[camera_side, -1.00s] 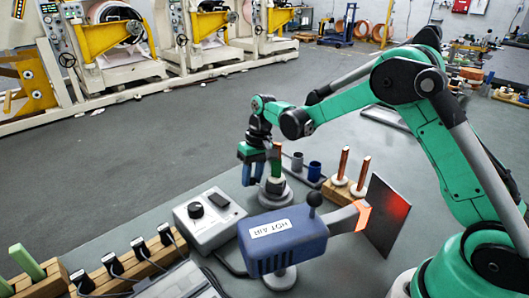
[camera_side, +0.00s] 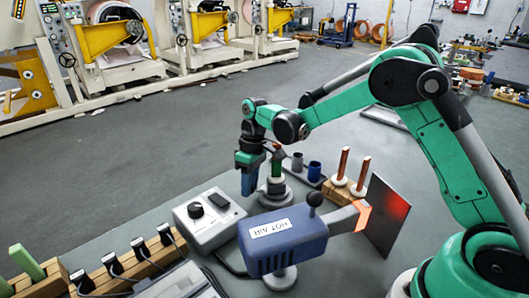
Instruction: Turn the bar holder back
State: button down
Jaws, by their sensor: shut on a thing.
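The bar holder (camera_side: 274,190) stands on the grey table, with a round grey base and a green upper part. A copper-coloured piece shows at its top, partly hidden by my gripper. My gripper (camera_side: 250,178), with blue fingers pointing down, is at the left side of the holder's upper part. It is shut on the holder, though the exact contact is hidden.
A blue hot air tool (camera_side: 285,240) stands in front, its nozzle glowing before a dark plate (camera_side: 388,218). A grey control box (camera_side: 208,220) is at left. Two copper bars (camera_side: 343,163) stand in a wooden block to the right, near small cups (camera_side: 314,171).

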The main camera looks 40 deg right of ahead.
jog(key=shift+s+a+n+g, duration=0.2)
jog(key=shift+s+n, duration=0.25)
jog(key=shift+n, duration=0.55)
jog(key=shift+s+a+n+g, duration=0.1)
jog(key=shift+s+a+n, duration=0.25)
jog(key=shift+n, duration=0.65)
jog(key=shift+s+n+h, duration=0.4)
jog(key=shift+s+n, duration=0.3)
jog(key=shift+n, duration=0.6)
jog(key=shift+s+n, duration=0.15)
jog(key=shift+n, duration=0.15)
jog(key=c, duration=0.6)
grip_release()
jog(key=shift+c, duration=0.2)
jog(key=shift+w+d+r, duration=0.1)
jog(key=shift+w+r, duration=0.05)
jog(key=shift+r, duration=0.75)
jog(key=shift+w+d+r, duration=0.1)
jog(key=shift+w+r, duration=0.05)
jog(key=shift+r, duration=0.8)
jog(key=shift+w+d+r, duration=0.1)
jog(key=shift+w+r, duration=0.05)
jog(key=shift+r, duration=0.75)
